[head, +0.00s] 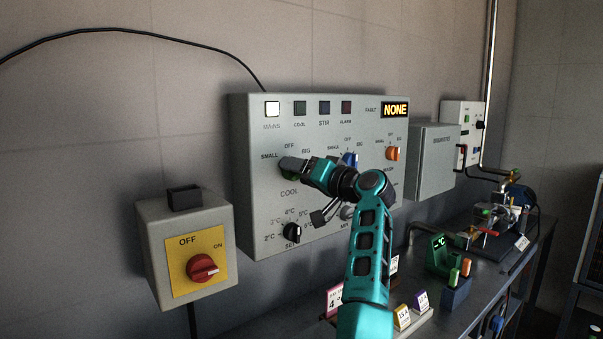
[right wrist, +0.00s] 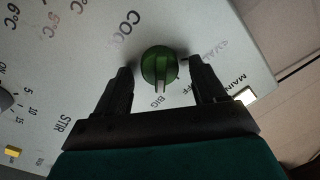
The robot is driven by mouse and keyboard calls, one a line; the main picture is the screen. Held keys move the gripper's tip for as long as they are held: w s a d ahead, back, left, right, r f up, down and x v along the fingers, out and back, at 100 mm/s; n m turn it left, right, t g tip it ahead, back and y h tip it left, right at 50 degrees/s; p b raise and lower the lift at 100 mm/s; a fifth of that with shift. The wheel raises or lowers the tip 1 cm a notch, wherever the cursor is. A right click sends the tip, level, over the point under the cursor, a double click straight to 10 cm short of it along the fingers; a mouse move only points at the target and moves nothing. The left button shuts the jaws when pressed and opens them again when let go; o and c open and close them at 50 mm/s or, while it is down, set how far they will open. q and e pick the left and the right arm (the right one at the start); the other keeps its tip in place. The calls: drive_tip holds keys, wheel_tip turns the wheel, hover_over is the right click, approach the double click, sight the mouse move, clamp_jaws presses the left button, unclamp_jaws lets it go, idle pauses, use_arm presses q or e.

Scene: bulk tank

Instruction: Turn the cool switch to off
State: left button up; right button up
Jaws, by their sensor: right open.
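The cool switch is a green knob (head: 288,163) on the grey control panel (head: 250,200), above the word COOL and below the marks SMALL, OFF and BIG. In the right wrist view the green knob (right wrist: 158,64) shows a pale pointer line towards BIG. My right gripper (head: 296,167) is at the knob and partly hides it in the head view. In the wrist view the right gripper (right wrist: 160,72) is open, one finger on each side of the knob, with gaps to both. My left gripper is out of view.
A blue stir knob (head: 350,159) and an orange knob (head: 393,154) sit right of the cool switch; a black set knob (head: 292,232) sits below. The mains lamp (head: 272,109) is lit. A red rotary switch (head: 202,268) is lower left. The bench (head: 470,292) holds small items.

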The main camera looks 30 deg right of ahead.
drive_tip(key=c, duration=1.1)
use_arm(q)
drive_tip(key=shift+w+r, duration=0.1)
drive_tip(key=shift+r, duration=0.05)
use_arm(e)
drive_tip(key=shift+o, duration=0.2)
drive_tip(key=shift+n, duration=0.3)
use_arm(q)
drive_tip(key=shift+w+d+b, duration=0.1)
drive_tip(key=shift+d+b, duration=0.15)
drive_tip(key=shift+b, duration=0.15)
use_arm(e)
drive_tip(key=n, duration=0.8)
drive_tip(key=shift+a+r+n+g+h, duration=0.15)
drive_tip(key=shift+n+g+h, duration=0.15)
drive_tip(key=shift+g+h, duration=0.1)
